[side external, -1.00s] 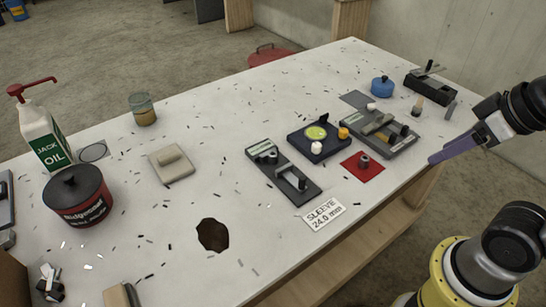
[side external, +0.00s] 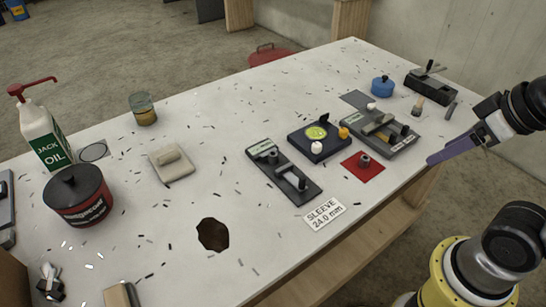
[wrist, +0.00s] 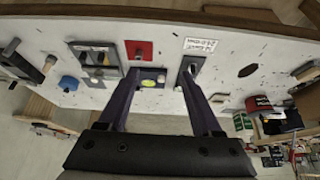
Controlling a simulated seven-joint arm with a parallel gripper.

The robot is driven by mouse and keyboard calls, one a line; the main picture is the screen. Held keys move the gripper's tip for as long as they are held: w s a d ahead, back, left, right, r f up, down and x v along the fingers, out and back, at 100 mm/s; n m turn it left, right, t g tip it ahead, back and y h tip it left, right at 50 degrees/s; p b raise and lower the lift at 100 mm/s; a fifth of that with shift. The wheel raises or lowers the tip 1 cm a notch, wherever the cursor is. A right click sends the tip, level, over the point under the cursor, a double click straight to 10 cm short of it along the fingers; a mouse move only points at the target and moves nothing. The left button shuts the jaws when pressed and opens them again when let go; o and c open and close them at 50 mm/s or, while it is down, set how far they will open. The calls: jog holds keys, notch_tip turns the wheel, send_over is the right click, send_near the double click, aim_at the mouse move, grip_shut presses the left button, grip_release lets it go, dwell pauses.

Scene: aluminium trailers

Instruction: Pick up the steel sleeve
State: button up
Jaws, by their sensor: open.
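A short dark grey metal sleeve (side external: 364,161) stands upright on a red square mat (side external: 373,173) near the table's right-hand edge. The mat also shows in the wrist view (wrist: 132,45). A similar small grey ring-shaped piece (side external: 272,157) sits at the far end of a dark fixture with a post and bar (side external: 265,171). A white card (side external: 336,209) by the edge reads "SLEEVE 24.0 mm". My gripper (side external: 430,160) is to the right of the mat, apart from it, at the table's edge. In the wrist view its two long fingers (wrist: 159,74) are wide apart and empty.
A navy tray with a green disc (side external: 302,147) and a grey tool tray (side external: 398,147) stand beyond the mat. A blue canister (side external: 382,87), an oil bottle (side external: 44,137) and a dark red tin (side external: 78,195) are farther off.

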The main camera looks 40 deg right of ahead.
jog(key=w+r+m+t, duration=0.1)
jog(key=w+r, duration=0.6)
jog(key=w, duration=0.2)
jog(key=n+g, duration=0.1)
jog(key=g, duration=0.3)
send_over(274, 154)
jog(key=s, duration=0.2)
jog(key=s+x, duration=0.1)
jog(key=x, duration=0.5)
jog(key=s+x, duration=0.2)
jog(key=x, duration=0.5)
jog(key=s+f+x, duration=0.1)
jog(key=x, duration=0.6)
jog(key=shift+s+d+f, duration=0.1)
jog(key=shift+s+d, duration=0.25)
jog(key=shift+t, duration=0.3)
jog(key=shift+a+x, duration=0.2)
jog(key=shift+x, duration=1.45)
jog(key=shift+a+x, duration=0.2)
jog(key=shift+x, duration=1.45)
jog(key=shift+w, duration=0.1)
